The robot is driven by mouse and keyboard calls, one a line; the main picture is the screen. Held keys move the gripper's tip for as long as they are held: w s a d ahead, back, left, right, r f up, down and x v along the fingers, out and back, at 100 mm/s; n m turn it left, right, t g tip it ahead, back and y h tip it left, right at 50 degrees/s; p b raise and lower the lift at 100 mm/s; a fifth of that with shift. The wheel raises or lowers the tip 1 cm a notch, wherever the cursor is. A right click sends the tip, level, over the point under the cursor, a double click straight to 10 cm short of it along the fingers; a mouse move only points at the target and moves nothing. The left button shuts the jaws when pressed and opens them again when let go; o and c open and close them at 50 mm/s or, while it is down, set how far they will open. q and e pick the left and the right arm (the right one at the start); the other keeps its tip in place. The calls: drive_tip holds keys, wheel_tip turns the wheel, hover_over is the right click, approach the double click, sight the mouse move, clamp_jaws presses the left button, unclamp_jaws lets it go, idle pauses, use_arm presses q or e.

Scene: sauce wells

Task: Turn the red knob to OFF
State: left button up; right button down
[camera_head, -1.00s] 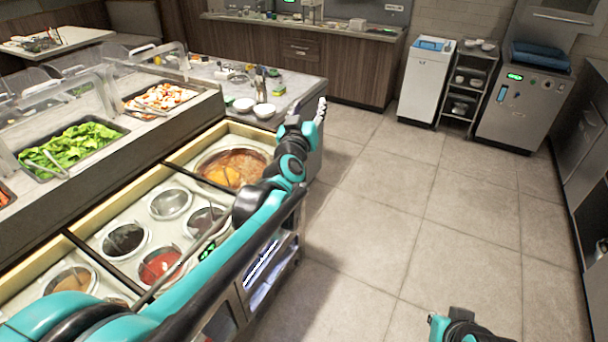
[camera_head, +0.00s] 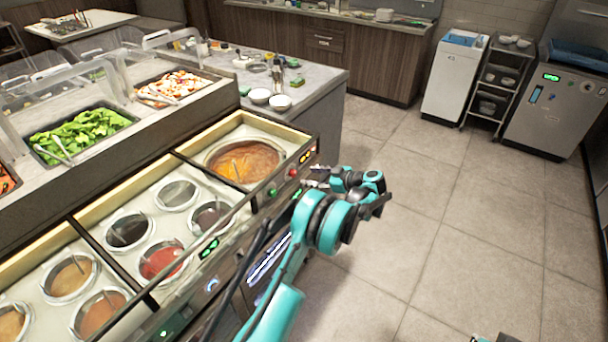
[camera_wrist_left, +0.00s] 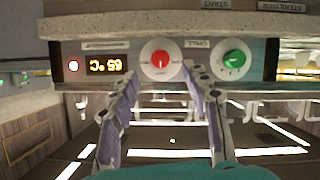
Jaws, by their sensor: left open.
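The red knob (camera_wrist_left: 160,62) sits on a white round dial on the counter's front panel, between an amber display and a green knob (camera_wrist_left: 233,60). In the head view the red knob (camera_head: 293,172) is small, beside the soup well. My left gripper (camera_wrist_left: 163,76) is open, its fingertips to either side of and just below the red knob in the wrist picture, with nothing between them. In the head view my left gripper (camera_head: 314,178) is just right of the knob; contact cannot be told. The dial setting is too small to read. My right gripper is almost wholly out of frame at the bottom edge.
The amber display (camera_wrist_left: 106,65) appears upside down in the wrist view. The soup well (camera_head: 243,160) and several sauce wells lie behind the panel. Open tiled floor (camera_head: 420,230) is to the right of the counter.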

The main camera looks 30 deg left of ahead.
sight(295, 174)
use_arm(q)
drive_tip(key=b+x, duration=0.1)
drive_tip(key=x, duration=0.4)
drive_tip(key=shift+a+f+b, duration=0.2)
drive_tip(key=shift+a+b, duration=0.1)
drive_tip(key=shift+b, duration=0.1)
drive_tip(key=shift+w+a+f, duration=0.1)
drive_tip(key=shift+a+f, duration=0.05)
drive_tip(key=shift+a, duration=0.55)
clamp_jaws()
